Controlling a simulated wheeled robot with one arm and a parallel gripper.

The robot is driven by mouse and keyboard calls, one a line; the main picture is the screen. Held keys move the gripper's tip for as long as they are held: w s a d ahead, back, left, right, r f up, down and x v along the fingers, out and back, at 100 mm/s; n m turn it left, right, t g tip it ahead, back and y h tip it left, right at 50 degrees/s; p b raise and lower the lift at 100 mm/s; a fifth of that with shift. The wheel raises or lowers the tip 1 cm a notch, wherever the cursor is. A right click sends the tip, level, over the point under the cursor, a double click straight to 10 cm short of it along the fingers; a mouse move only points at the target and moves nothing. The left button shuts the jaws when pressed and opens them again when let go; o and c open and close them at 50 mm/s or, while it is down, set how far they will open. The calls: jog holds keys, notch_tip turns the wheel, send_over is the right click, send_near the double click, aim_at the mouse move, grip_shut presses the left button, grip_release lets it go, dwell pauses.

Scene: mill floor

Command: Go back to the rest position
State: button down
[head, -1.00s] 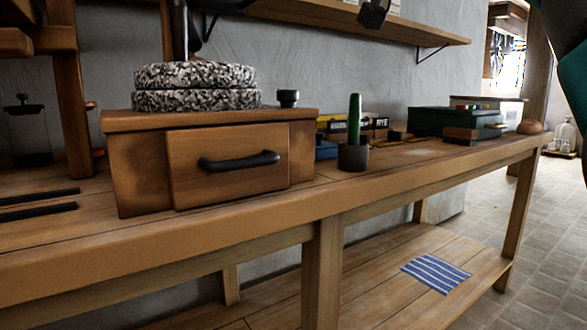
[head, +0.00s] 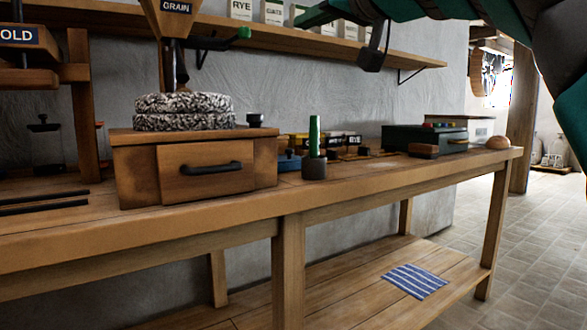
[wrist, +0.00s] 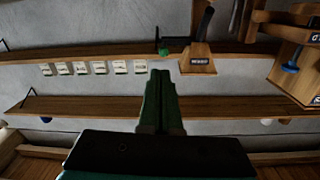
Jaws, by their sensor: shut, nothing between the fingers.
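My gripper (head: 299,23) is at the top of the head view, in front of the wall shelf, with its green fingers pointing left and a black block hanging below my wrist. In the wrist view, my gripper (wrist: 160,73) shows its green fingers together, shut and empty. Its tips are apart from the shelf and the wall. No marker for the rest position shows.
The wooden workbench (head: 240,214) runs below, carrying a millstone (head: 184,110) on a drawer box. A hopper (head: 176,22) with a green-knobbed lever (head: 243,33) is left of my gripper. The shelf (head: 330,46) holds labelled boxes. Tiled floor (head: 530,235) is open at right.

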jog(key=s+d+f+m+g+h+p, duration=0.1)
jog(key=s+f+g+h+p, duration=0.15)
jog(key=f, duration=0.85)
jog(key=s+d+f+m+g+h+p, duration=0.1)
jog(key=f+g, duration=0.2)
jog(key=f, duration=0.8)
jog(key=s+d+f+m+g+h+p, duration=0.1)
jog(key=f+g+h+p, duration=0.15)
jog(key=f, duration=0.85)
jog(key=s+d+f+g+h+p, duration=0.1)
jog(key=s+d+f+g, duration=0.2)
jog(key=s+f, duration=0.4)
jog(key=s+d+f+m+g+h+p, duration=0.1)
jog(key=s+d+f+g, duration=0.2)
jog(key=s+f, duration=0.5)
jog(key=s+d+f+g+h+p, duration=0.1)
jog(key=s+d+f+g, duration=0.2)
jog(key=s+f, duration=0.5)
jog(key=s, duration=0.4)
jog(key=shift+d+m, duration=0.25)
jog(key=shift+m, duration=0.15)
